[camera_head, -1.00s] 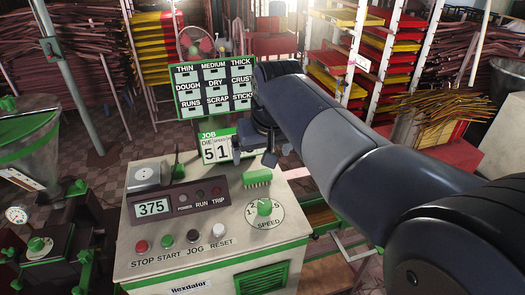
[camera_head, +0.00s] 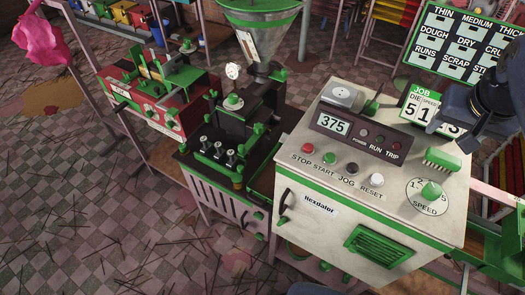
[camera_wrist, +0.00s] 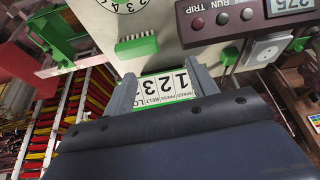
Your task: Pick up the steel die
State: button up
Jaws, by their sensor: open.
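Several small steel cylinders (camera_head: 218,150) stand upright in a row on a dark block at the front of the extruder (camera_head: 245,120), in the head view. They look like dies, but I cannot tell which one is the steel die. My gripper (camera_head: 468,122) is at the right edge of the head view, by the job card and well right of the cylinders. In the wrist view my gripper (camera_wrist: 162,74) has its two fingers apart, with nothing held between them. The cylinders do not show in the wrist view.
The white control cabinet (camera_head: 325,180) stands between my gripper and the extruder. On it are a display box (camera_head: 355,134), a green brush (camera_head: 443,158) and a grey block (camera_head: 343,97). A green-rimmed hopper (camera_head: 262,40) rises over the extruder. A red machine (camera_head: 160,100) stands further left.

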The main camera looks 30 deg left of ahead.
aim_at(221, 156)
jog(key=u, duration=1.7)
jog(key=i+j+z, duration=0.3)
jog(key=i+j, duration=0.2)
jog(key=j, duration=0.15)
jog(key=i+j+z, duration=0.3)
jog(key=i+j, duration=0.15)
jog(key=j, duration=0.25)
jog(key=i+j+z, duration=0.15)
jog(key=j, duration=0.25)
